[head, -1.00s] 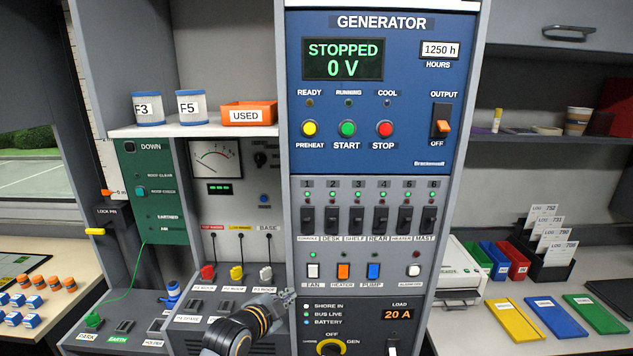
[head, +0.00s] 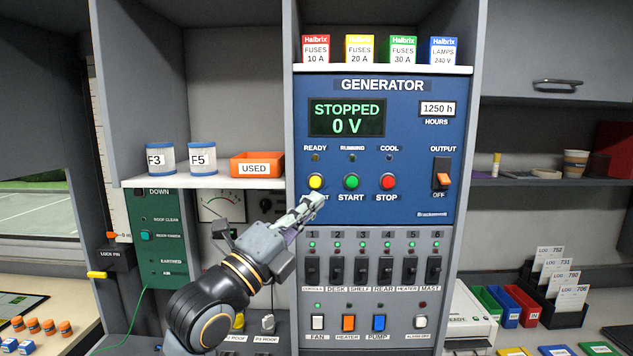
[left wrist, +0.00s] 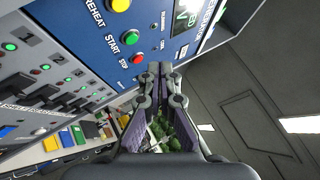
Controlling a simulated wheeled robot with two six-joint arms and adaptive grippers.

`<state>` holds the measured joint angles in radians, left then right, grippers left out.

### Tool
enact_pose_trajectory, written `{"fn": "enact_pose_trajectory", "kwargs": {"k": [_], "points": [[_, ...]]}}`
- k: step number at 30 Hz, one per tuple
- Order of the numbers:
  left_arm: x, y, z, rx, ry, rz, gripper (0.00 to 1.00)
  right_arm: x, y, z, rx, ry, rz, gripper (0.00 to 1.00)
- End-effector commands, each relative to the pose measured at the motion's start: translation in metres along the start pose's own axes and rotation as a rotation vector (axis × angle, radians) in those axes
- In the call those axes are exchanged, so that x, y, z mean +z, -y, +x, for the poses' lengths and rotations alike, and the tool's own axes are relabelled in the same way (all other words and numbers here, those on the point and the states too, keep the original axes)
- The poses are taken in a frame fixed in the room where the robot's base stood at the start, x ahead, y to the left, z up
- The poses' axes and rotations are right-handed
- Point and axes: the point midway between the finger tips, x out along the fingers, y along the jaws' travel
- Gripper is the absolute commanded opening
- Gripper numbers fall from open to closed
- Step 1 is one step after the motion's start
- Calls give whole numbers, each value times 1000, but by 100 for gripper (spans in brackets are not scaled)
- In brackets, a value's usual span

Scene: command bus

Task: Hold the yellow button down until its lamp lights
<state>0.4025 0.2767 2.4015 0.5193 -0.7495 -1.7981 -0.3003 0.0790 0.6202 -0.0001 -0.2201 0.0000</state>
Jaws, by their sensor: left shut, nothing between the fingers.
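The yellow button (head: 316,181) is on the blue generator panel (head: 420,125), left of the green and red buttons; it also shows at the top of the left wrist view (left wrist: 120,4). The READY lamp (head: 316,158) above it looks dark amber. The display reads STOPPED, 0 V. My left gripper (head: 314,203) is shut and empty, with its tips just below the yellow button and over its PREHEAT label. I cannot tell whether the tips touch the panel; the button is not covered. My right gripper is not in view.
The green START button (head: 351,181) and red STOP button (head: 388,182) are close to the right. The orange output switch (head: 442,180) is farther right. Breaker switches (head: 335,270) lie below. A shelf with an orange USED bin (head: 257,165) stands left of the panel.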

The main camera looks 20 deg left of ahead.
Motion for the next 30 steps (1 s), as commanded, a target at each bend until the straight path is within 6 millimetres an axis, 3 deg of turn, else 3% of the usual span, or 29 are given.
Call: {"fn": "enact_pose_trajectory", "kwargs": {"k": [3,14,30], "points": [[0,8,0,-18,-2,21,0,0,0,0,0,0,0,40],[1,6,2,-17,-2,21,0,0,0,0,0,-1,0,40],[36,-29,50,-17,-1,20,0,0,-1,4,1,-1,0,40]]}}
